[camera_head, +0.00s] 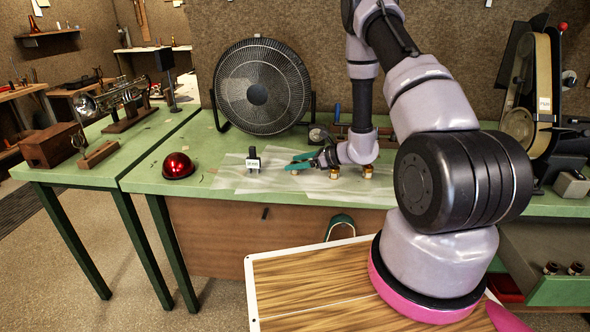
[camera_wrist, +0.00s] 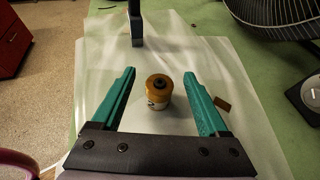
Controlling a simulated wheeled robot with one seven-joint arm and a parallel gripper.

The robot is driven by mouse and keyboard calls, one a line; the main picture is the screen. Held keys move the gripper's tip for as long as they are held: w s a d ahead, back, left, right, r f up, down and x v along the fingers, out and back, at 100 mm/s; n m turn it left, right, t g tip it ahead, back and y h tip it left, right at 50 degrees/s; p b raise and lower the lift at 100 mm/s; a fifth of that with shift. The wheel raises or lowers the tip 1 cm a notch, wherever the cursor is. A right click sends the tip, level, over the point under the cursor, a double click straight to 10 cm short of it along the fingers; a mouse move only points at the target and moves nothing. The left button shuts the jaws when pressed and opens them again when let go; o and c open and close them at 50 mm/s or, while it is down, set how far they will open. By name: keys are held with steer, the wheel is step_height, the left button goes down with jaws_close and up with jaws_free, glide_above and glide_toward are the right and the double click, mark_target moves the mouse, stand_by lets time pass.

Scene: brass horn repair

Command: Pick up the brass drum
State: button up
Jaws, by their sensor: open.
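The brass drum (camera_wrist: 158,92) is a small upright cylinder with a dark centre on top. In the wrist view it stands on the pale sheet between the two teal fingers of my gripper (camera_wrist: 165,92), with a gap on each side. In the head view my gripper (camera_head: 299,161) is low over the bench, fingers pointing left. A small brass piece (camera_head: 295,173), which appears to be the same drum, shows just below the fingertips. My gripper is open and holds nothing.
More small brass pieces (camera_head: 368,172) stand to the right, below my wrist. A black upright block (camera_head: 253,160) stands left of my fingers. A black fan (camera_head: 262,88) is behind, and a red dome (camera_head: 178,166) is farther left. Bare green bench (camera_head: 215,150) lies between.

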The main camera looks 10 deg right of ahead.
steer(key=shift+w+a+f, duration=0.2)
steer(key=shift+w+a, duration=0.05)
steer(key=shift+a, duration=0.05)
steer(key=shift+c, duration=0.4)
jaws_close()
steer(key=shift+r, duration=0.1)
